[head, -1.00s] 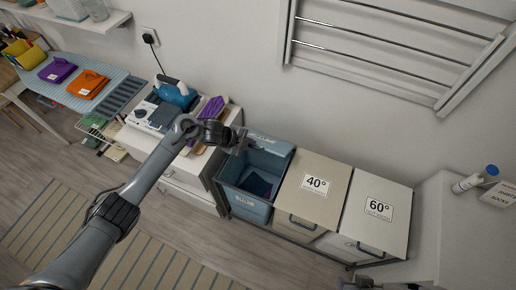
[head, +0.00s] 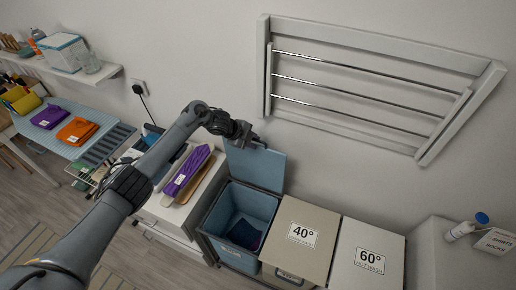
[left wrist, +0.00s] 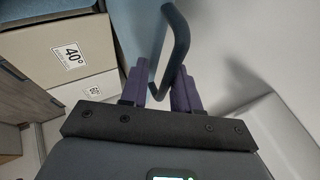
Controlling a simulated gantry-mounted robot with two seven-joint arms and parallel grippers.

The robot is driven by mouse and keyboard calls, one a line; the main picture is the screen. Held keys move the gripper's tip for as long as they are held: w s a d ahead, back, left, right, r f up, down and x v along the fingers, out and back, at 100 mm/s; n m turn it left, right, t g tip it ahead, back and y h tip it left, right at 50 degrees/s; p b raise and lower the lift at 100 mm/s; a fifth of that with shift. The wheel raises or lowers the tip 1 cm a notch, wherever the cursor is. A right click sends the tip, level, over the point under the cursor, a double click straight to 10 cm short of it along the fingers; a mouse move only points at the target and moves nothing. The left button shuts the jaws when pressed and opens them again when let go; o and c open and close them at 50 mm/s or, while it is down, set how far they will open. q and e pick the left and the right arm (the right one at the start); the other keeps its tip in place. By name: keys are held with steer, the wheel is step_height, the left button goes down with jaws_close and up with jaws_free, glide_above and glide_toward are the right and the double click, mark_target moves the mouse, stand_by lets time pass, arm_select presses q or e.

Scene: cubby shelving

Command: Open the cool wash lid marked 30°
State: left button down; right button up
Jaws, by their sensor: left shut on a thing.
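The blue lid (head: 258,170) stands raised, close to upright, at the back of the blue bin (head: 212,222), whose inside is open to view with dark cloth (head: 245,235) at the bottom. No 30° mark can be read now. My left gripper (head: 257,142) is at the lid's top edge in the head view. In the left wrist view its purple fingers (left wrist: 162,88) are shut on the dark bar handle (left wrist: 182,38) of the blue lid. My right gripper is not in view.
The closed 40° lid (head: 302,232) and 60° lid (head: 368,262) are right of the blue bin. A drying rack (head: 375,100) hangs on the wall above right. A white cabinet (head: 203,205) with folded purple cloth (head: 188,172) stands left.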

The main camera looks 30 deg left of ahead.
arm_select(q)
steer(key=shift+w+f, duration=0.15)
steer(key=c, duration=1.2)
jaws_free()
steer(key=shift+v, duration=5.45)
